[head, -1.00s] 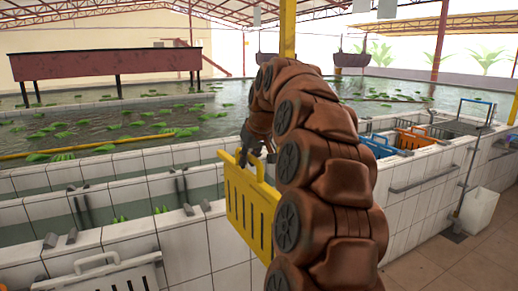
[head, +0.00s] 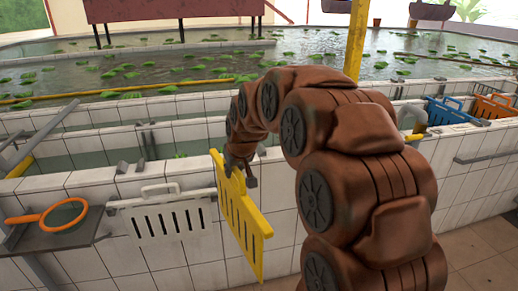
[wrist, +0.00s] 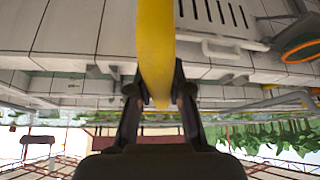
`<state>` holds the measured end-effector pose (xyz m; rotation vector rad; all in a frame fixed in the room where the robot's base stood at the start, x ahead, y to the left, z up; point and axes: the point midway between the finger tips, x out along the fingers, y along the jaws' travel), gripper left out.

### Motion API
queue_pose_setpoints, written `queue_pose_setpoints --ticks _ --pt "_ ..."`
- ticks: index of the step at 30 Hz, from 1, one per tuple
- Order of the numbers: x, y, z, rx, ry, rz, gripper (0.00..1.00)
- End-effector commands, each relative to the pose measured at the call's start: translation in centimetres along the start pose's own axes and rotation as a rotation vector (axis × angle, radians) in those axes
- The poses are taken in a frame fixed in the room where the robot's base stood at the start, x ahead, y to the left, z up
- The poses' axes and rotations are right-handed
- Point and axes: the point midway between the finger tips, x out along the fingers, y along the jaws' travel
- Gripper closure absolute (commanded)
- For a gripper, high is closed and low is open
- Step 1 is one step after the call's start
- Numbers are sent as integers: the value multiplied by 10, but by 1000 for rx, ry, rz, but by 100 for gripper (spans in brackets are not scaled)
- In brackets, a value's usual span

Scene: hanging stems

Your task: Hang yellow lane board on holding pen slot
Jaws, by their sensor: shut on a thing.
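My gripper (head: 241,172) is shut on the yellow lane board (head: 243,222), a slotted plate with a handle at its top. The board hangs tilted in front of the white tiled wall, to the right of the white slotted board. In the wrist view the yellow board (wrist: 156,50) is seen edge-on between my gripper's two fingers (wrist: 157,92). Pairs of grey brackets (head: 133,168) sit on the tiled wall top behind and left of my gripper. I cannot tell which of them is the holding pen slot.
A white slotted board (head: 168,215) hangs on the wall front at left. An orange-rimmed net (head: 62,216) lies on a grey shelf (head: 50,240). Blue (head: 447,111) and orange (head: 494,106) boards stand at the right. A yellow post (head: 356,40) rises behind my arm.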

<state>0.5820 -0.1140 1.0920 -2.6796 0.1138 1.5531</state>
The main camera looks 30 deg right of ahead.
Motion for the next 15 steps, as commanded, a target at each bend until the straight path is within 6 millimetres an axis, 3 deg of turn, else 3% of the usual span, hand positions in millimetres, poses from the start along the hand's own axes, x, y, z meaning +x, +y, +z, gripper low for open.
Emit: queue_pose_setpoints --ticks 3,15 --pt "21 -26 6 -20 -4 -10 100" --pt "68 -85 16 -57 2 -30 100"
